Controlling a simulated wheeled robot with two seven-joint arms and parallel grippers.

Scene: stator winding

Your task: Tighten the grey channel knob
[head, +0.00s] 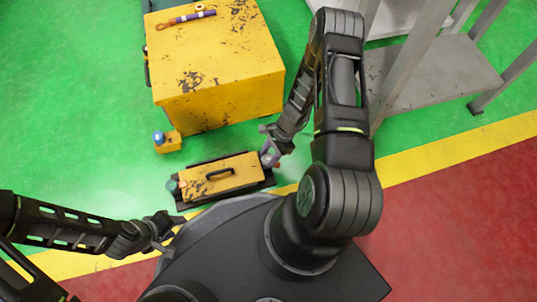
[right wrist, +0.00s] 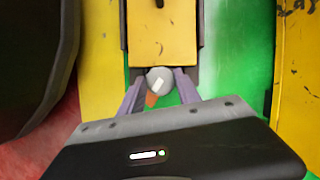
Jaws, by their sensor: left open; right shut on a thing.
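The grey channel knob (right wrist: 158,76) is round, with a white mark on its face. It sits at the end of a yellow case with a black handle (head: 222,180), which also shows in the right wrist view (right wrist: 160,30). My right gripper (right wrist: 160,88) is shut on the knob, with one purple finger on each side. In the head view my right gripper (head: 269,157) is at the case's right end and mostly hides the knob. My left gripper (head: 167,232) is open and empty, below and left of the case.
The case lies on a dark base (head: 187,203) with a teal knob (head: 172,187) at its left end. A small yellow block (head: 167,143) with a blue top stands behind. A large yellow box (head: 225,70) and a grey metal frame (head: 440,75) stand further back. Green floor at left is clear.

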